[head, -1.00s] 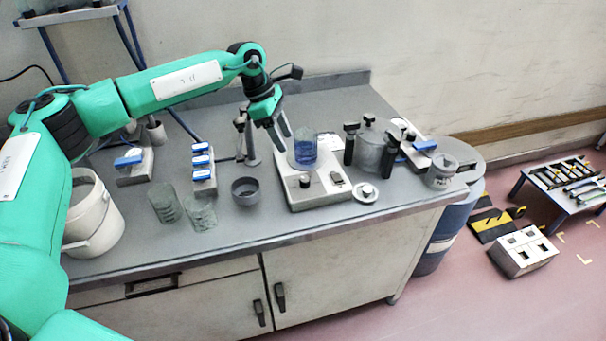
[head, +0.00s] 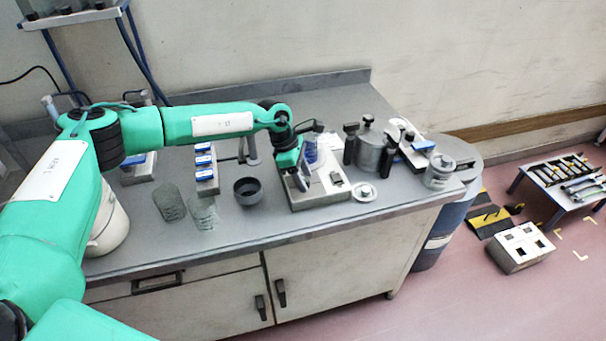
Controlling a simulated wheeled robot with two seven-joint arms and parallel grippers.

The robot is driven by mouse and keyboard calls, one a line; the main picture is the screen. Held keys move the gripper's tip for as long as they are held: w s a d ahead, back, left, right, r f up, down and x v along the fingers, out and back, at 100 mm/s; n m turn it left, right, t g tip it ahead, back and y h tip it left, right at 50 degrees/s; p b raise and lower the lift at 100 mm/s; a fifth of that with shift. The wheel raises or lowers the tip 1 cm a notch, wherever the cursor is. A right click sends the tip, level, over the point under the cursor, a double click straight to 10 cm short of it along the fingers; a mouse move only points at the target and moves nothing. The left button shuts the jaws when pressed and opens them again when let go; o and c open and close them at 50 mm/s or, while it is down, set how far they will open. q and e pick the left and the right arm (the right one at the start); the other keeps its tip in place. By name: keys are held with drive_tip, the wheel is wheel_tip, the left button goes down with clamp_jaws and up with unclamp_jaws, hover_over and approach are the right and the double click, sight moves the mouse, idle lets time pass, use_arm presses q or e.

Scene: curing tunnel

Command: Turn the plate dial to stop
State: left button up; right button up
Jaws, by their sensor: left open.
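The hot plate (head: 323,199) is a pale box near the front of the bench, right of centre. A clear beaker of blue liquid (head: 311,153) stands on it, partly covered by my gripper. My left gripper (head: 303,184) is open, pointing down over the front left of the plate, where the dial is. The black dial is hidden behind the fingers, so I cannot tell whether they touch it. A small dark switch (head: 337,179) shows on the plate's front right. My right gripper is not in view.
A dark bowl (head: 247,191) and clear glass beakers (head: 203,213) stand to the left. A metal pot with black clamps (head: 371,152) is close on the right, with a small white round piece (head: 364,192) before it. The bench front (head: 240,233) is clear.

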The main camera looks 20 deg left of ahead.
use_arm(q)
drive_tip(key=c, duration=1)
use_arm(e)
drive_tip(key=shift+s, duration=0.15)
